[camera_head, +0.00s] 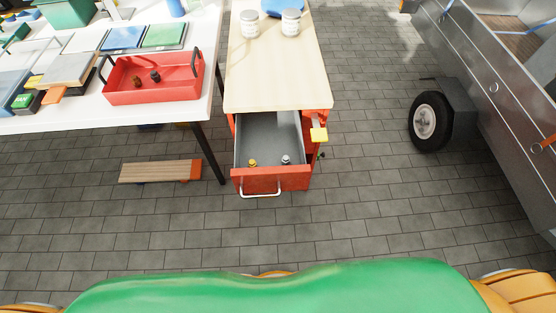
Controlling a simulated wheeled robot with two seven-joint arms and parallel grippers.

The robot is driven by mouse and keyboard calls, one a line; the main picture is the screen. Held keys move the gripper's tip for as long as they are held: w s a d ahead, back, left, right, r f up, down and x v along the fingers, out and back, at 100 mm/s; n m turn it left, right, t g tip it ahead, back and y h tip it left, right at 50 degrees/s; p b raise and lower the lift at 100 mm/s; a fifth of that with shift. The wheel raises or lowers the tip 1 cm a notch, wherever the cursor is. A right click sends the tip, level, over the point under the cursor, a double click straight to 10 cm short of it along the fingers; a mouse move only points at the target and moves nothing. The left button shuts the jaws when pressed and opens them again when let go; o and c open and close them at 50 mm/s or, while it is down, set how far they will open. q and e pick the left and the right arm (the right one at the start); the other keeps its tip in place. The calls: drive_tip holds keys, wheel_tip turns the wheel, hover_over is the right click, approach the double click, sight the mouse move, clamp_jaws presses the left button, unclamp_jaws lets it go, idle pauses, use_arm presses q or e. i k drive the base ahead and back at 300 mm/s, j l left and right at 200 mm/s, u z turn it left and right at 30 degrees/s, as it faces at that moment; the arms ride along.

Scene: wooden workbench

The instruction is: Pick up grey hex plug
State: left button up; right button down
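A small grey plug (286,160) stands in the open drawer (268,134) of the red workbench cabinet, near the drawer's front right. Its hex shape is too small to make out. A yellow plug-like piece (252,162) stands to its left in the same drawer, apart from it. Neither of my grippers is in view, so nothing is seen touching the grey plug.
The drawer sticks out under the wooden worktop (275,76), which carries two jars (291,22). A red tray (123,98) with two small dark pieces sits on the white table at left. A wheeled metal trailer (508,88) stands at right. Paved floor before the drawer is clear.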

sight(285, 159)
drive_tip(key=l+u, duration=0.35)
drive_tip(key=l, duration=0.45)
drive_tip(key=l+u, duration=0.3)
drive_tip(key=l, duration=0.55)
